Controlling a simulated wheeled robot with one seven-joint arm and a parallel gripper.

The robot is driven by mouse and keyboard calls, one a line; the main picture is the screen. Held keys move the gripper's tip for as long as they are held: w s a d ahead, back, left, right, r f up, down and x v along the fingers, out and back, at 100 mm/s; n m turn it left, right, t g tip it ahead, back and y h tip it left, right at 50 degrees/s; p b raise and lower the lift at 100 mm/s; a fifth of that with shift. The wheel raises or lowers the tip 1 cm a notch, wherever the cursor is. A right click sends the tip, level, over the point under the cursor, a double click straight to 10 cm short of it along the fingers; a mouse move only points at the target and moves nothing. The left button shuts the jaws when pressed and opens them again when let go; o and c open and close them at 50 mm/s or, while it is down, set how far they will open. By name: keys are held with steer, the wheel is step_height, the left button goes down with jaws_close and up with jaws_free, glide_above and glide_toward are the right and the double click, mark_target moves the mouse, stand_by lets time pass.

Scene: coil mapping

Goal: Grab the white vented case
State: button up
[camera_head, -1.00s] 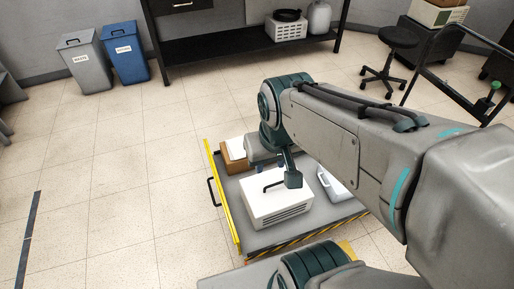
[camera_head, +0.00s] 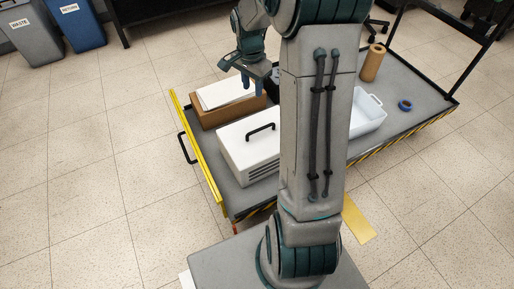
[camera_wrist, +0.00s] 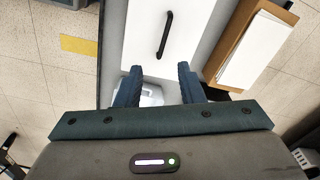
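The white vented case (camera_head: 241,150) sits on the grey cart, with a black handle on top and vent slots on its side. My arm covers its right end in the head view. In the wrist view the case (camera_wrist: 147,36) lies ahead of the fingers, its black handle running lengthwise. My gripper (camera_head: 247,84) is raised behind the case in the head view, above the brown box. In the wrist view my gripper (camera_wrist: 158,86) has its two blue fingers apart with nothing between them; they are clear of the handle.
The cart (camera_head: 420,95) has a yellow edge bar (camera_head: 199,150) and black rails. A brown box with white sheets (camera_head: 217,108) stands behind the case. A white tray (camera_head: 367,115), a brown roll (camera_head: 373,62) and blue tape (camera_head: 405,105) lie to the right. Waste bins stand at far left.

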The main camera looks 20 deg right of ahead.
steer(key=w+d+f+m+b, duration=0.2)
steer(key=f, duration=0.5)
steer(key=w+d+f+m+b, duration=0.2)
steer(key=d+f+b, duration=0.1)
steer(key=f, duration=0.3)
steer(key=b, duration=0.2)
glide_above(261, 128)
steer(key=shift+g+y, duration=0.3)
steer(key=f, duration=0.7)
steer(key=shift+w+a+f, duration=0.1)
steer(key=shift+w+f, duration=0.2)
steer(key=shift+w, duration=0.05)
steer(key=shift+s+f+b, duration=0.15)
steer(key=shift+f+b, duration=0.7)
steer(key=shift+f, duration=0.7)
steer(key=shift+s+f+b, duration=0.1)
steer(key=shift+f+b, duration=0.75)
steer(key=shift+f, duration=0.7)
steer(key=shift+r, duration=0.1)
jaws_close()
steer(key=shift+w+r, duration=0.1)
